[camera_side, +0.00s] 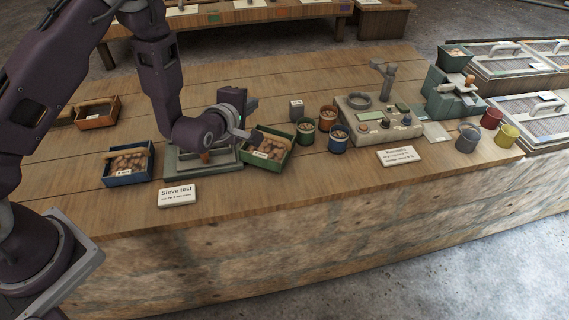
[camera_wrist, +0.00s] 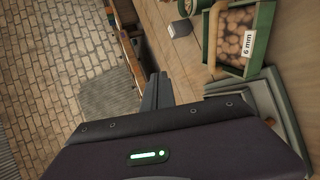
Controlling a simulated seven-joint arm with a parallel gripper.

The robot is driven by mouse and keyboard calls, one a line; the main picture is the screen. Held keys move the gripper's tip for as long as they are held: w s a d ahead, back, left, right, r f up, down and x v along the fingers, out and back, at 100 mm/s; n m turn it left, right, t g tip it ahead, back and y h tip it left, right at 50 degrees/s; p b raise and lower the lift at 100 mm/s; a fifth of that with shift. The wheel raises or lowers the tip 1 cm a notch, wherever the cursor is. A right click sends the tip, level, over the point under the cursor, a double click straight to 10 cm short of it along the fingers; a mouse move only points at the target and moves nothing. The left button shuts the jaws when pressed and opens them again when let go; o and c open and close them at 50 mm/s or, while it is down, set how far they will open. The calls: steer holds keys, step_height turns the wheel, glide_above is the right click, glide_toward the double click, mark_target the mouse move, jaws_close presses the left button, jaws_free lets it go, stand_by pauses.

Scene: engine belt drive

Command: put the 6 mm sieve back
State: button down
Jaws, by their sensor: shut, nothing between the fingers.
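The 6 mm sieve is a green tray (camera_side: 276,168) with brown nut-like pieces and a wooden handle. It sits turned at an angle at the right of the grey-green test stand (camera_side: 190,172). In the wrist view the green tray (camera_wrist: 230,69) carries a white "6 mm" label, beside the stand's edge (camera_wrist: 243,92). I cannot tell whether the two touch. My gripper (camera_wrist: 158,78) is shut and empty. My wrist hides part of the stand.
A blue tray (camera_side: 128,180) stands left of the stand and an orange tray (camera_side: 97,123) behind it. A "Sieve test" sign (camera_side: 177,195) is in front. Several cups, including a blue one (camera_side: 338,146), and a control panel (camera_side: 380,130) stand to the right.

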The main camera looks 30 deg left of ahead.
steer(key=w+f+g, duration=0.1)
steer(key=w, duration=0.1)
steer(key=w+d+f+g, duration=0.1)
steer(key=f, duration=0.1)
steer(key=w+d+f+g, duration=0.1)
steer(key=w, duration=0.1)
steer(key=shift+w+d+f+g+h, duration=0.1)
steer(key=shift+w+f+g+h, duration=0.2)
steer(key=shift+w+g+h, duration=0.1)
steer(key=d+g, duration=0.1)
steer(key=w+d+m+g+h, duration=0.1)
steer(key=d+g, duration=0.1)
steer(key=d, duration=0.1)
steer(key=shift+w+r+h, duration=0.15)
steer(key=shift+r+h, duration=0.15)
steer(key=shift+r, duration=0.05)
steer(key=s+d+r+m+g, duration=0.4)
steer(key=s+d+r+g, duration=0.25)
steer(key=d+r, duration=0.2)
steer(key=shift+h, duration=0.4)
steer(key=f, duration=1.3)
steer(key=s+a+f, duration=0.1)
steer(key=f, duration=0.6)
steer(key=shift+f, duration=0.25)
steer(key=a, duration=0.3)
steer(key=shift+w+a, duration=0.15)
steer(key=shift+w, duration=0.15)
steer(key=shift+a, duration=0.3)
